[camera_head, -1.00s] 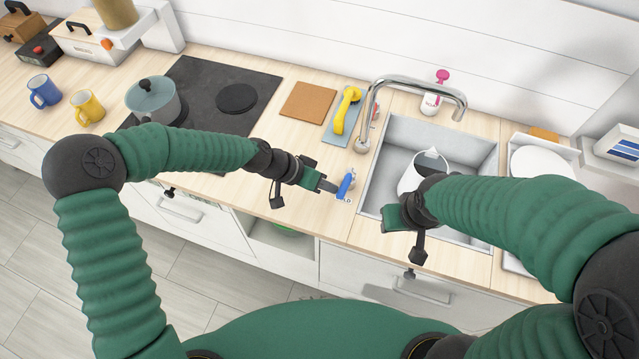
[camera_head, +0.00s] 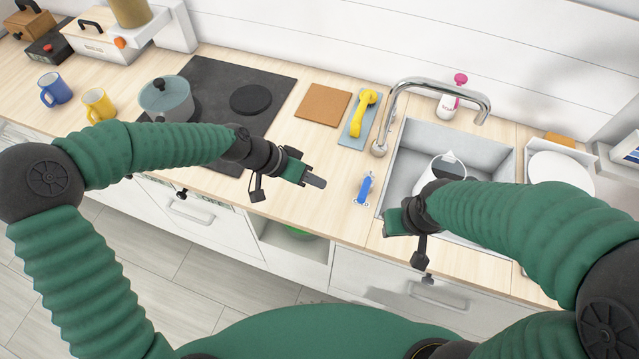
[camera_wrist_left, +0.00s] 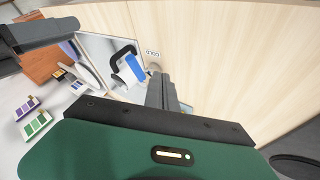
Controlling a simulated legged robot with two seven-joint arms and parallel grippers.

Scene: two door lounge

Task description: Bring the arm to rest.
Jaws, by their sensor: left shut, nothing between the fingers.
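My left gripper (camera_head: 314,182) is shut and empty, held over the front part of the wooden counter (camera_head: 225,180). It is left of a small blue object (camera_head: 364,188) lying on the counter, with a clear gap between them. In the left wrist view, the dark fingers (camera_wrist_left: 165,92) point away from my green gripper body. My right gripper (camera_head: 396,222) is at the front left edge of the sink. Its fingers do not show clearly, so I cannot tell its opening.
The sink (camera_head: 403,165) holds a white pitcher (camera_head: 440,168) partly behind my right arm. A tall faucet (camera_head: 430,85) stands behind. Blue (camera_head: 54,90) and yellow (camera_head: 98,105) mugs stand at left. Bare counter lies around my left gripper.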

